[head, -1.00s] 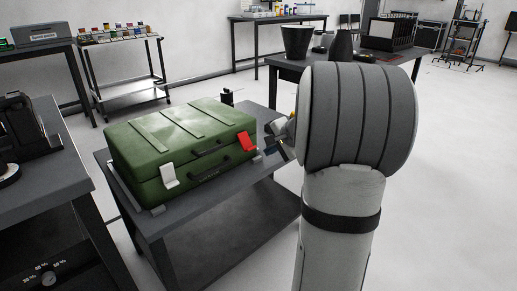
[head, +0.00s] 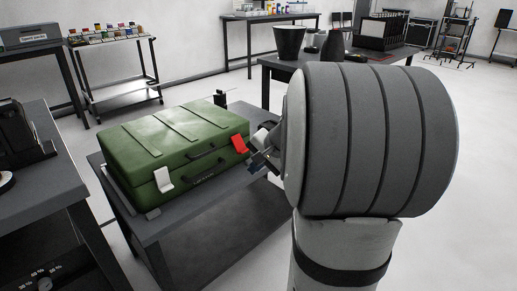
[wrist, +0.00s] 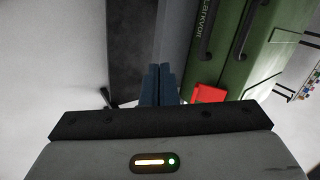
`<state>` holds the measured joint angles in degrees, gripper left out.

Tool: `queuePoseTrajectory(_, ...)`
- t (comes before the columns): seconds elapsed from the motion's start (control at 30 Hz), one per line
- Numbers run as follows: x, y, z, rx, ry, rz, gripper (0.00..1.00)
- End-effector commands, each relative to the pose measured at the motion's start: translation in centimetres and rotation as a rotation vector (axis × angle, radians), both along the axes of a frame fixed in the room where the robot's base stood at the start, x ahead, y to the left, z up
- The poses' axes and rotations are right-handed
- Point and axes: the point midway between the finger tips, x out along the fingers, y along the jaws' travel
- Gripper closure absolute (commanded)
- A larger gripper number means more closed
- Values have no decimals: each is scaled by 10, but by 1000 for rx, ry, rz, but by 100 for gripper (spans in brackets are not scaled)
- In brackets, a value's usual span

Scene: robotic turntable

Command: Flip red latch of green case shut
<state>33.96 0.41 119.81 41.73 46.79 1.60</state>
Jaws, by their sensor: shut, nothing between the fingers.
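The closed green case (head: 150,135) lies flat on a dark table. Its red latch (head: 239,145) is on the front side near the right end, and it sticks out at a slant from the case. A white latch (head: 164,180) is at the left of the same side. My gripper (head: 260,161) is just right of and below the red latch, partly hidden behind my arm. In the wrist view my blue fingers (wrist: 160,70) are together and empty. The red latch (wrist: 208,95) lies just right of them, with the green case (wrist: 240,60) beyond; contact cannot be told.
The case's table (head: 190,213) has a narrow bare strip in front of the case. Dark handles (head: 207,160) stick out between the latches. A small black item (head: 220,97) stands behind the case. Another table (head: 40,190) is at the left; open floor lies right.

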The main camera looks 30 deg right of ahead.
Motion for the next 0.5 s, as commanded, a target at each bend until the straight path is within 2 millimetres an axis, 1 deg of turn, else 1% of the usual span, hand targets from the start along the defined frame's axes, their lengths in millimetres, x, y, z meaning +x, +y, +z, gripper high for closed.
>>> queuePoseTrajectory(0.03,-13,35,-5,-45,35,110,100)
queuePoseTrajectory(0.07,-22,53,-9,-75,61,178,100)
queuePoseTrajectory(0.1,-37,76,-15,-120,93,270,100)
queuePoseTrajectory(0.17,-61,105,-24,-191,137,406,100)
queuePoseTrajectory(0.2,-78,120,-30,-238,166,495,100)
queuePoseTrajectory(0.3,-116,147,-43,-353,221,690,100)
queuePoseTrajectory(0.33,-127,152,-46,-385,234,740,100)
queuePoseTrajectory(0.4,-146,161,-53,-451,259,843,100)
queuePoseTrajectory(0.5,-166,165,-59,-522,281,943,100)
